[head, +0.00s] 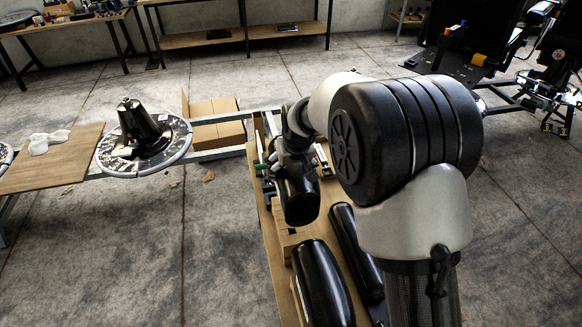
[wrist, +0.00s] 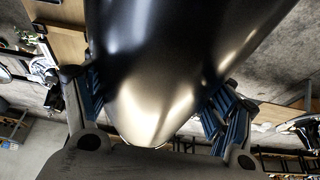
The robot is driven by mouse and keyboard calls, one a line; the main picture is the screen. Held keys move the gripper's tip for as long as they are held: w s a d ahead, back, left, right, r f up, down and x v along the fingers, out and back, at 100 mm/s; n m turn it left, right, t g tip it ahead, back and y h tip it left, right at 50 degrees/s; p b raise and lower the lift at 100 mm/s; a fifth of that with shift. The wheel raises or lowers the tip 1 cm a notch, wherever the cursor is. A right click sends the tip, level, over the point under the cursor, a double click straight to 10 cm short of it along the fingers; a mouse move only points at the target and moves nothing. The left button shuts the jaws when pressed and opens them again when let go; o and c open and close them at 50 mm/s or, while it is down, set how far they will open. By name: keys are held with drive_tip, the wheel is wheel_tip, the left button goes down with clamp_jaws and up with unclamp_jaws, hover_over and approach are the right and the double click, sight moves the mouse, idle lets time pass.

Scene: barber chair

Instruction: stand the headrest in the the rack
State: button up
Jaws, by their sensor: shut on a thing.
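The headrest (head: 300,197), a glossy black padded piece, hangs below my gripper (head: 283,157) in the head view. In the wrist view the headrest (wrist: 150,75) fills the middle, between two fingers with blue ribbed pads, and my gripper (wrist: 152,105) is shut on it. The rack (head: 272,262) appears to be the wooden frame below and beside the headrest. The headrest is over or in front of it; I cannot tell whether they touch. My arm hides part of the rack.
Two more glossy black padded pieces, a wide one (head: 322,285) and a narrow one (head: 352,245), lie at the near end of the wooden frame. A round tray (head: 172,153) with a black cone stands left, beside a brown board (head: 55,165). A cardboard box (head: 215,122) is behind.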

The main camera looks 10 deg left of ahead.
sight(296, 179)
drive_tip(key=shift+w+f+b, duration=0.1)
drive_tip(key=shift+f+b, duration=3.4)
drive_tip(key=shift+f, duration=1.75)
drive_tip(key=o, duration=1.6)
drive_tip(key=shift+s+f, duration=0.15)
drive_tip(key=shift+s, duration=0.05)
drive_tip(key=v, duration=1.2)
drive_tip(key=shift+w, duration=0.1)
